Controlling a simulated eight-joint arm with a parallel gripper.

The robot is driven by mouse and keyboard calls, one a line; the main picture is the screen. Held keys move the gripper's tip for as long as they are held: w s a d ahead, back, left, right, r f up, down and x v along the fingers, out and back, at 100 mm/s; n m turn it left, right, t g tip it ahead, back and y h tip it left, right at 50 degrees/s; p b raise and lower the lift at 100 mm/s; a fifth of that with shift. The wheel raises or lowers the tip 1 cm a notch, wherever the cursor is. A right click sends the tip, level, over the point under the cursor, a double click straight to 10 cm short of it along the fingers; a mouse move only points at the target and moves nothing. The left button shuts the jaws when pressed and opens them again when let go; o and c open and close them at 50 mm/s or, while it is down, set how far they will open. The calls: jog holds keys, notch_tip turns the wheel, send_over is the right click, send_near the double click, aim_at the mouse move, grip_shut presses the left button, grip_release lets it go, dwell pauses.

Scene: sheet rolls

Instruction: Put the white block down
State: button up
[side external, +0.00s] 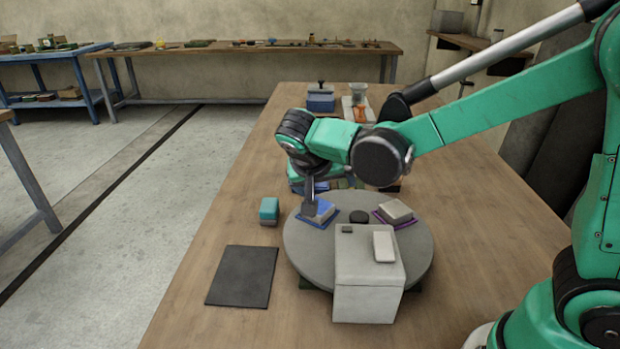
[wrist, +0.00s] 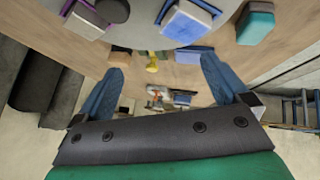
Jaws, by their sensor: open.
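In the wrist view this block (wrist: 188,22) shows at the top, beyond my fingertips. A second pale block (side external: 396,210) sits on a purple-edged pad at the turntable's right; it also shows in the wrist view (wrist: 86,18). A white slab (side external: 384,246) lies on top of a large off-white box (side external: 368,294) at the front. My gripper (side external: 309,207) is low beside the blue-pad block. In the wrist view its fingers (wrist: 162,66) are spread, with nothing between them.
A teal-and-grey block (side external: 269,211) stands on the table left of the turntable. A dark flat mat (side external: 242,276) lies at front left, bare. A blue box (side external: 320,100) and an orange item (side external: 360,113) stand at the back.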

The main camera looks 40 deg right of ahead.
jog(key=s+n+t+y, duration=0.1)
jog(key=s+n+y, duration=0.1)
jog(key=s+r+n+t+y, duration=0.1)
jog(key=s+n+y, duration=0.1)
jog(key=s, duration=0.1)
jog(key=s+r+n+y, duration=0.1)
jog(key=s+n, duration=0.1)
jog(key=shift+s+n+t+y, duration=0.4)
jog(key=shift+o, duration=0.5)
jog(key=shift+s+a+f+n+t+y, duration=0.1)
jog(key=shift+s+a+n+t+y, duration=0.1)
jog(key=shift+s+n+t+y, duration=0.35)
jog(key=w+f+g, duration=0.1)
jog(key=w+g, duration=0.1)
jog(key=w, duration=0.2)
jog(key=w+d+n+g, duration=0.1)
jog(key=w+g, duration=0.1)
jog(key=w, duration=0.2)
jog(key=w+d+f+n+g, duration=0.1)
jog(key=w+g, duration=0.2)
jog(key=w, duration=0.1)
jog(key=shift+w+d+f, duration=0.15)
jog(key=shift+d+f, duration=0.1)
jog(key=shift+f, duration=0.05)
jog(key=shift+w+d+f, duration=0.1)
jog(key=shift+w+f, duration=0.2)
jog(key=shift+f, duration=3)
